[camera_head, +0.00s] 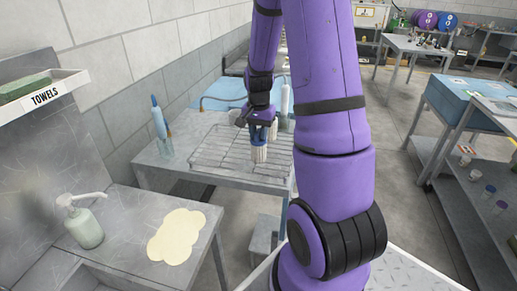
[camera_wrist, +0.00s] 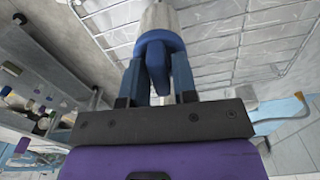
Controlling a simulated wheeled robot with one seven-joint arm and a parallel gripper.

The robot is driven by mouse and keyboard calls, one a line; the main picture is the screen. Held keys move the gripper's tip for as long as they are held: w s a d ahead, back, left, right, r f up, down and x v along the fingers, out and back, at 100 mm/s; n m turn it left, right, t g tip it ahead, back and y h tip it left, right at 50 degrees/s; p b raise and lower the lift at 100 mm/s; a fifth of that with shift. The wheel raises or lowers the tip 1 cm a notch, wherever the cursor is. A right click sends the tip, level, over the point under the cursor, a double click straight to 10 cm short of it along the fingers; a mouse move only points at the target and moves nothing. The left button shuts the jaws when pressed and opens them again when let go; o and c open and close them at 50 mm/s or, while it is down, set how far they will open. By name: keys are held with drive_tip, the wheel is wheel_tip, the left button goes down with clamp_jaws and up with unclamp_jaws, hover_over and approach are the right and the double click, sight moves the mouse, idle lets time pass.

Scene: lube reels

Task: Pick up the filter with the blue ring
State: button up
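The filter with the blue ring is a pale cylinder (camera_head: 259,153) under my gripper (camera_head: 262,127), over the wire rack in the head view. In the wrist view the filter's grey body (camera_wrist: 160,17) runs out of the top edge, with its blue ring (camera_wrist: 160,40) nearest to me. A darker blue piece shows between the fingers. The filter's far end is hidden in the wrist view. I cannot tell whether it touches the rack.
The wire rack (camera_head: 215,152) lies on a grey table. A pale bottle (camera_head: 285,101) stands close behind the filter. A beaker with a blue-handled tool (camera_head: 163,138) is at the rack's left. A soap pump (camera_head: 84,224) and cream cloth (camera_head: 176,236) are nearer. Workbenches stand right.

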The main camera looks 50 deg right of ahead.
clamp_jaws()
